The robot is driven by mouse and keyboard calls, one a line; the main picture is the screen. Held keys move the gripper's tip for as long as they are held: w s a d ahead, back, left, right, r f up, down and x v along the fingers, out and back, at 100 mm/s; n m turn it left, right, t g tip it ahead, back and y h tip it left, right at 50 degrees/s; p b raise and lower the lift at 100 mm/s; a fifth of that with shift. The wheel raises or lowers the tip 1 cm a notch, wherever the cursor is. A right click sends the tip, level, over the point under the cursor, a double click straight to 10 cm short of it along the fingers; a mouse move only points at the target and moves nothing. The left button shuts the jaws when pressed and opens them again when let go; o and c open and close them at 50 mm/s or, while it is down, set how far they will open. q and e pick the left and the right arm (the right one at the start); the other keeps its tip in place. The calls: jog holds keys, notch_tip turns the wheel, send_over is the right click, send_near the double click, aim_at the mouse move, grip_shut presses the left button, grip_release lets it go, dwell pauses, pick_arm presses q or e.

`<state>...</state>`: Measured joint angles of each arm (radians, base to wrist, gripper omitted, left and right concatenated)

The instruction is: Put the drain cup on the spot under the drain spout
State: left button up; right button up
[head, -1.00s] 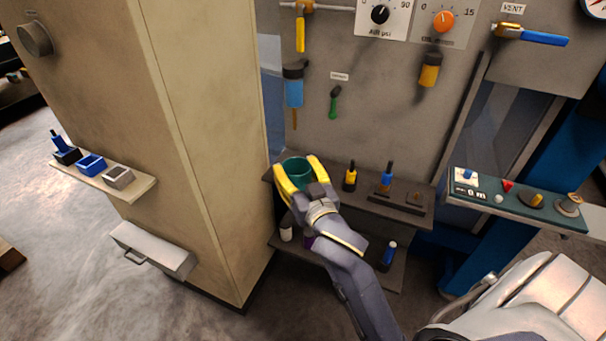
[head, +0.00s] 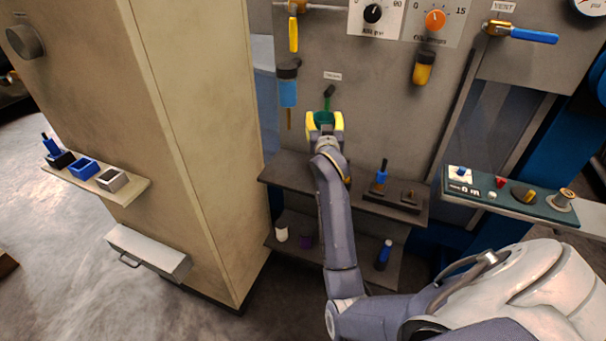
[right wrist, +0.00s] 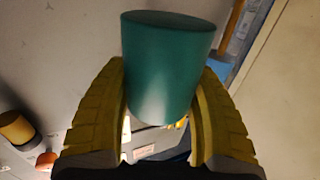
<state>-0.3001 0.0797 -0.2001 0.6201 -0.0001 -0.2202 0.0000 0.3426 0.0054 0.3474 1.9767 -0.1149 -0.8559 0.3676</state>
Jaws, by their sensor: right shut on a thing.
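The drain cup (head: 323,117) is a green cup held between the yellow fingers of my right gripper (head: 325,122). In the right wrist view the cup (right wrist: 165,65) fills the space between the two fingers (right wrist: 160,110), which press on its sides. The cup is in the air above the upper shelf, close to the panel. The spot under the spout is hidden by my arm. My left gripper is not in view.
The lower shelf (head: 300,252) carries a white cup (head: 282,234) and a blue bottle (head: 384,254). A blue filter bowl (head: 288,92) hangs left of the spout. A beige cabinet (head: 190,130) stands left.

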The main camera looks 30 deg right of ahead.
notch_tip(320, 180, down, 20)
dwell(0.7)
jog(key=shift+f, duration=0.1)
jog(key=o, duration=1.2)
jog(key=shift+c, duration=0.2)
